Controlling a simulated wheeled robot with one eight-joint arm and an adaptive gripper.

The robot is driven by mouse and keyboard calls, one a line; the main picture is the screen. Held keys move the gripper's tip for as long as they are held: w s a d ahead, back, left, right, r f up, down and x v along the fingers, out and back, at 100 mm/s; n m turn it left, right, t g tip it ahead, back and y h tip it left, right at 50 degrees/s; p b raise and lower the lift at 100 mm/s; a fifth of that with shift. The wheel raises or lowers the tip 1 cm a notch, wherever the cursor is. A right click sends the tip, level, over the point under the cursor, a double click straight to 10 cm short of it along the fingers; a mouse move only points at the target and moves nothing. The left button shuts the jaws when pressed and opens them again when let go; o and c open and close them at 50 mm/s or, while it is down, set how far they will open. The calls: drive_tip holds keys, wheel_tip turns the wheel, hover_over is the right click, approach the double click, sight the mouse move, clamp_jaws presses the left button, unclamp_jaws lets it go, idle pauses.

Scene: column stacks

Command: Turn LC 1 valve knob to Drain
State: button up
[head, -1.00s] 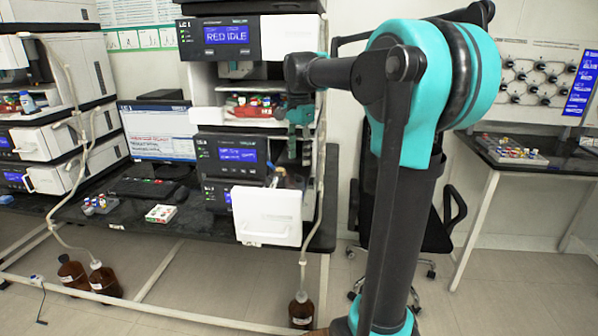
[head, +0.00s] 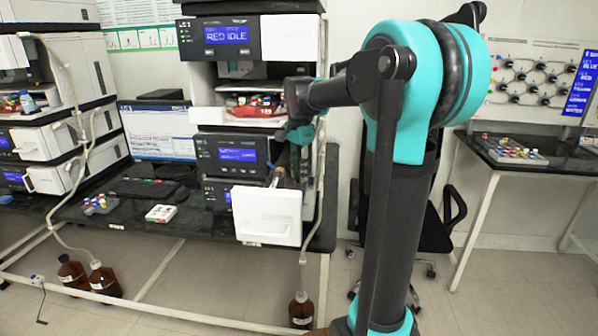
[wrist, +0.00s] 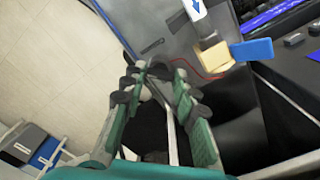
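The LC 1 stack (head: 262,42) stands at the centre of the head view, its top display reading RED IDLE. A blue lever-like knob (wrist: 252,48) on a beige body shows at the upper right of the wrist view, beside a white label with a blue arrow (wrist: 195,8). Which marked position it points to cannot be read. My gripper (wrist: 162,72) is open and empty, its green fingers left of and below the knob, apart from it. In the head view my gripper (head: 298,135) is at the right side of LC 1's lower modules, partly hidden by my arm.
A white panel (head: 267,215) juts from LC 1's lower front. A pale tube (head: 318,190) runs down to a brown bottle (head: 301,310). A chair stands behind my arm.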

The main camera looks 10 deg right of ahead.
clamp_jaws()
drive_tip(key=shift+n, duration=0.3)
drive_tip(key=n, duration=0.3)
drive_tip(key=shift+n, duration=0.3)
drive_tip(key=n, duration=0.4)
drive_tip(key=shift+n, duration=0.3)
drive_tip(key=n, duration=0.4)
drive_tip(key=shift+n, duration=2.5)
